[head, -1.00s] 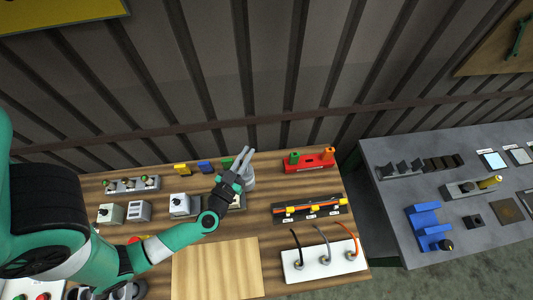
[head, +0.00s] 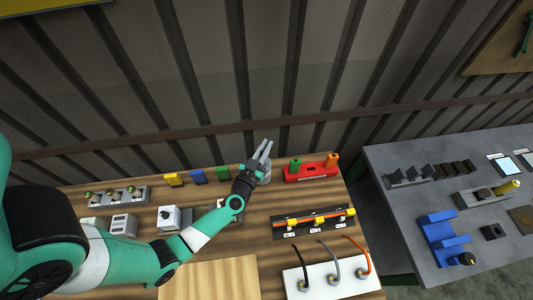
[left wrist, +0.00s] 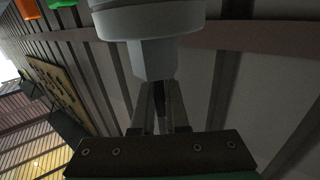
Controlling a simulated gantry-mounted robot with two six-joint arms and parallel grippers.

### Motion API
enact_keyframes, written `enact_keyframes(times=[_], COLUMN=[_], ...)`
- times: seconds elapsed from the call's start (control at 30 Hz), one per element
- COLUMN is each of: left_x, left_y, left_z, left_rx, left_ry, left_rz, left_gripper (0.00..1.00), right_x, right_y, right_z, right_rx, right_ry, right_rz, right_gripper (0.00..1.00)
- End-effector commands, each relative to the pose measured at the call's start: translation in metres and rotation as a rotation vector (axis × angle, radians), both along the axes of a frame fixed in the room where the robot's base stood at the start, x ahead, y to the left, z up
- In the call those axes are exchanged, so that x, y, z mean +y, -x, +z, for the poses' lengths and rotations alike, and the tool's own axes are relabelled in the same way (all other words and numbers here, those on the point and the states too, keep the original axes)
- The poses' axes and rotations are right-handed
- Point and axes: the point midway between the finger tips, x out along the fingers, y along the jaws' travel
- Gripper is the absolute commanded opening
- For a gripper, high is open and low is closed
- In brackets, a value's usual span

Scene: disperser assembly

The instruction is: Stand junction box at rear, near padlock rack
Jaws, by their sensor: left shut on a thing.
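My left gripper (head: 263,150) is shut on a grey, round-bodied part, taken here as the junction box (head: 265,172). It is near the rear edge of the wooden bench, between the green block and the red stand. In the left wrist view the fingers (left wrist: 160,108) meet its narrower faceted neck (left wrist: 153,60), and its wide round body (left wrist: 150,18) lies beyond. I cannot tell whether it touches the bench. Yellow (head: 174,179), blue (head: 198,176) and green (head: 222,173) blocks, possibly padlocks, stand along the rear to its left. My right gripper is not in view.
A red stand (head: 312,172) with green and orange pegs is close on the right. A dark rail with orange and red bars (head: 312,222) and a white cable plate (head: 325,275) lie nearer. The ribbed wall (head: 290,90) rises behind. A grey table (head: 385,205) stands right.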

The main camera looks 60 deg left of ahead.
Motion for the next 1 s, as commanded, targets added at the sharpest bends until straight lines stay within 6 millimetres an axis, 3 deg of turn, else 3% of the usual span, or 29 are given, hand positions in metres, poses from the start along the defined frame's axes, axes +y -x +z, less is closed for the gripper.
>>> enact_keyframes(times=[0.27,0.67,0.7,0.83,1.0], left_x=[0.004,0.004,0.004,0.004,0.004], left_y=[-0.006,-0.006,-0.005,-0.005,-0.005], left_z=[-0.038,-0.040,-0.041,-0.041,-0.041], left_rx=[-0.002,-0.002,0.001,0.001,0.000], left_ry=[-0.001,-0.003,-0.001,-0.001,0.000], left_rz=[0.001,0.001,0.000,0.000,0.000], left_gripper=[0.00,0.00,0.15,0.39,0.42], right_x=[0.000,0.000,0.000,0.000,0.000], right_y=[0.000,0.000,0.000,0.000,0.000], right_z=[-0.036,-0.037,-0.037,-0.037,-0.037], right_rx=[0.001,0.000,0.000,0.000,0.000], right_ry=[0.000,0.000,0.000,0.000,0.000], right_rz=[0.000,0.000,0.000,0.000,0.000], right_gripper=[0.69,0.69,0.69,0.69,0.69])
